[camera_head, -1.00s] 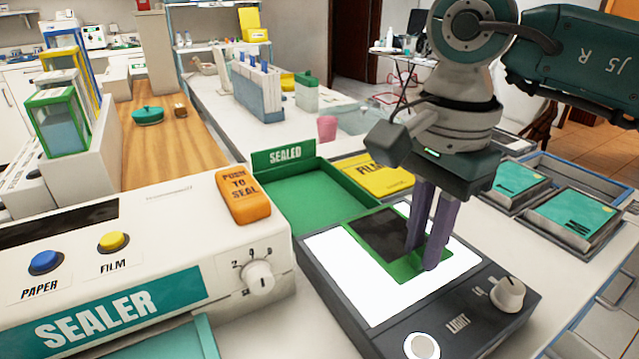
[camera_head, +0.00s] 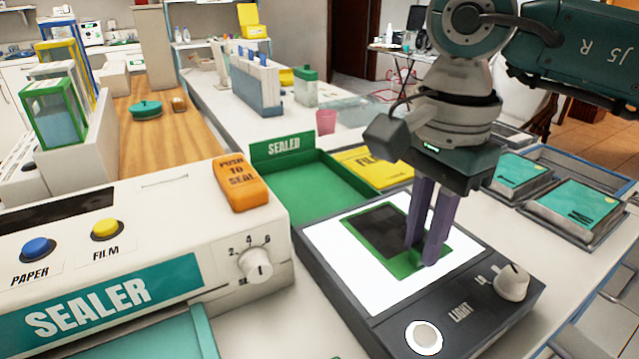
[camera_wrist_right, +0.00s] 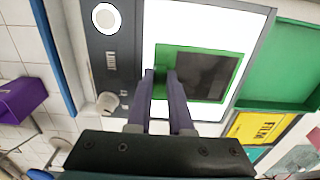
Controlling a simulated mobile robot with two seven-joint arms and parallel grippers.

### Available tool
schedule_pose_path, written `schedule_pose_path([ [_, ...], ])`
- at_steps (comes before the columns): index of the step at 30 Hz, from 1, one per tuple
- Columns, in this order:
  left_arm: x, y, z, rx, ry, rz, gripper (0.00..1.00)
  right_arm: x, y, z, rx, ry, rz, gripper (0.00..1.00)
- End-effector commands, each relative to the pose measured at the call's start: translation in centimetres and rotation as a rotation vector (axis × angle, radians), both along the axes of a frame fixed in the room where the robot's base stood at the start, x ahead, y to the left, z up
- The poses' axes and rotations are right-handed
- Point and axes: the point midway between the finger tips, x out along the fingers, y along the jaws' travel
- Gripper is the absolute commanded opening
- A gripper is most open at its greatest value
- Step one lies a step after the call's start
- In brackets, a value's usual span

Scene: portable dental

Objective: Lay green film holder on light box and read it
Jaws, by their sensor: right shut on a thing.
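The green film holder (camera_head: 383,225), a green frame around a dark film, lies on the bright panel of the light box (camera_head: 370,315). My right gripper (camera_head: 425,258) reaches down from above with its purple fingers at the holder's near end. It is shut on that green end, and the fingers hide part of it. In the right wrist view the holder (camera_wrist_right: 205,75) sits over the lit panel (camera_wrist_right: 190,20), with the fingertips (camera_wrist_right: 160,75) at its left edge. My left gripper is out of view.
The sealer (camera_head: 120,250) stands left of the light box. A green tray marked SEALED (camera_head: 310,190) and a yellow FILM folder (camera_head: 365,170) lie behind it. Trays with teal packs (camera_head: 575,210) are on the right.

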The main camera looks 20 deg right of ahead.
Motion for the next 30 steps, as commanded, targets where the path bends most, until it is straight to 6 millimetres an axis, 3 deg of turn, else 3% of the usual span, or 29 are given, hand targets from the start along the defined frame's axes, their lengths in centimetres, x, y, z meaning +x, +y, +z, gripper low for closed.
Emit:
schedule_pose_path([
  [29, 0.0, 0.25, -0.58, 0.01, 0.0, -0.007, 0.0, 0.06, -0.05, -0.34, -0.001, -0.002, 0.0, 0.0],
  [30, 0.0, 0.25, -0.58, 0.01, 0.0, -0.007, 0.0, 0.06, -0.05, -0.34, -0.001, -0.002, 0.0, 0.22],
])
